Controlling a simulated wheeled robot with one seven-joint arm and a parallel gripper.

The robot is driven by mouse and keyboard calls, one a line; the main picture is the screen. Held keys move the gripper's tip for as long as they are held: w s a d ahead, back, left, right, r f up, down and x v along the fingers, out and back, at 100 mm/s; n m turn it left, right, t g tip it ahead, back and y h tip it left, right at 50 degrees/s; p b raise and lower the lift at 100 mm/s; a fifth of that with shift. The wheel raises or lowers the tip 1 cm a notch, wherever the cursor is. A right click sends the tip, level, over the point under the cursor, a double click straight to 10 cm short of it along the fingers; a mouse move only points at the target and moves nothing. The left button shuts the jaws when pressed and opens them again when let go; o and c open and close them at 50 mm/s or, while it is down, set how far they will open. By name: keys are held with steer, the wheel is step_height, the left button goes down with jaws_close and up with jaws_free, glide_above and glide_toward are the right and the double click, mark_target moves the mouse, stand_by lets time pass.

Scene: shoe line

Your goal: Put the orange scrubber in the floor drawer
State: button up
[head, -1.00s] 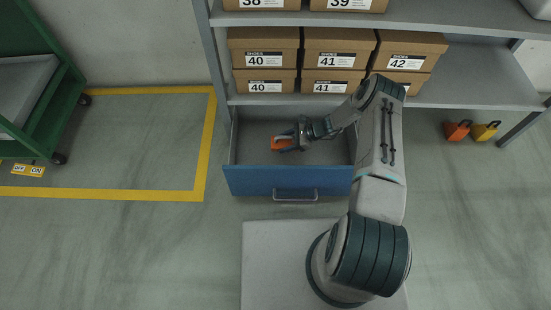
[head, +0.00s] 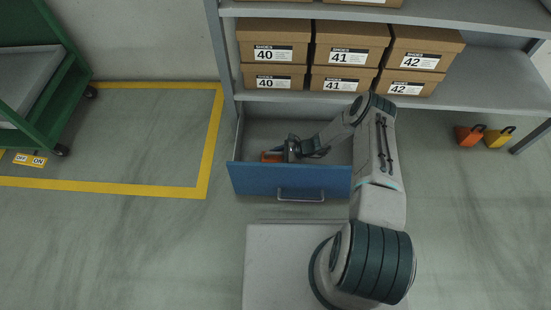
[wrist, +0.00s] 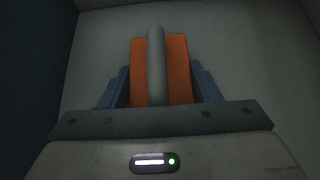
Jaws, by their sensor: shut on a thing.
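The orange scrubber (head: 271,157) is inside the open floor drawer (head: 290,180), partly hidden by the drawer's blue front. My gripper (head: 288,154) is down in the drawer with it. In the wrist view, the scrubber (wrist: 178,72) shows an orange body with a grey handle bar along its middle. My gripper's blue fingers (wrist: 157,88) are on either side of it, shut on it. The pale drawer floor lies behind it. Whether the scrubber touches the floor I cannot tell.
A shelf with shoe boxes (head: 348,46) stands right above the drawer. A green cart (head: 62,90) stands at the left by a yellow floor line (head: 208,150). Orange (head: 468,136) and yellow (head: 497,137) padlock-shaped things are at the right. Open floor lies left of the drawer.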

steer(key=shift+f, duration=0.1)
steer(key=shift+f, duration=0.1)
steer(key=o, duration=1)
